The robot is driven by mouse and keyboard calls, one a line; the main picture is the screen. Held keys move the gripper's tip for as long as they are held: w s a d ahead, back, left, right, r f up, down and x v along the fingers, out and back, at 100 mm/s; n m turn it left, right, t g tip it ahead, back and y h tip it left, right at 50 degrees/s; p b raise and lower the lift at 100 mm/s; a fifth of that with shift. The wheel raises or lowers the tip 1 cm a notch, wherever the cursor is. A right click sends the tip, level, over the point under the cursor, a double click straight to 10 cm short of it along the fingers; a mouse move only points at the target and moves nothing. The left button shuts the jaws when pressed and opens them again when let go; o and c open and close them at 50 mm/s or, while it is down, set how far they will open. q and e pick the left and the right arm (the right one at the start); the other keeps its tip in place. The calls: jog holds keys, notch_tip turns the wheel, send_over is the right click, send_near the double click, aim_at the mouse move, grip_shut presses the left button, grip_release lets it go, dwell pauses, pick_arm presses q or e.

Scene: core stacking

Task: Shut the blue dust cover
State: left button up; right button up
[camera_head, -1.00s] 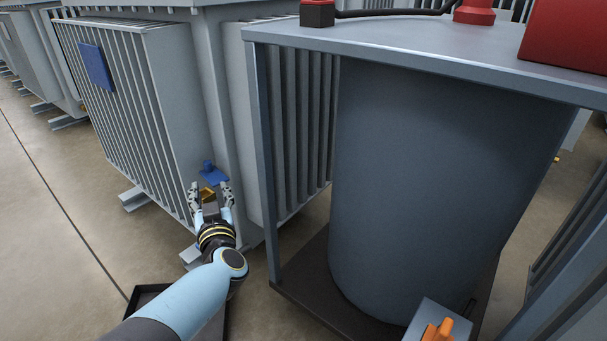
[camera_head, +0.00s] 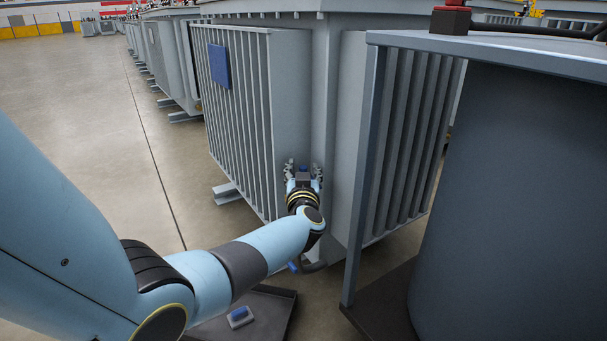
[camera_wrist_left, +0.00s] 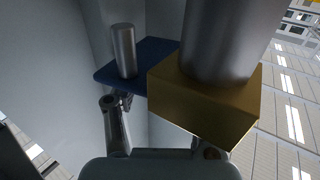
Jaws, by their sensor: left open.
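A blue plate (camera_wrist_left: 150,58), which looks like the dust cover, juts out from the grey wall in the left wrist view. A grey pin stands at its left end. A brass block (camera_wrist_left: 200,105) with a thick grey cylinder is close in front and hides the plate's right part. My left gripper (camera_head: 303,166) is open at the lower corner of the grey finned tank. A small blue bit (camera_head: 304,169) shows between its fingers. In the wrist view one finger is just below the plate; the other is mostly hidden by the brass block. My right gripper is out of view.
A dark tray (camera_head: 275,305) holding a small blue-topped piece (camera_head: 240,316) lies on the floor below my left arm. A blue panel (camera_head: 219,66) is on the tank's fins. A framed dark cylinder (camera_head: 510,190) stands at right. The floor at left is open.

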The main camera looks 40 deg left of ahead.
pick_arm(q)
grip_shut()
dwell(0.5)
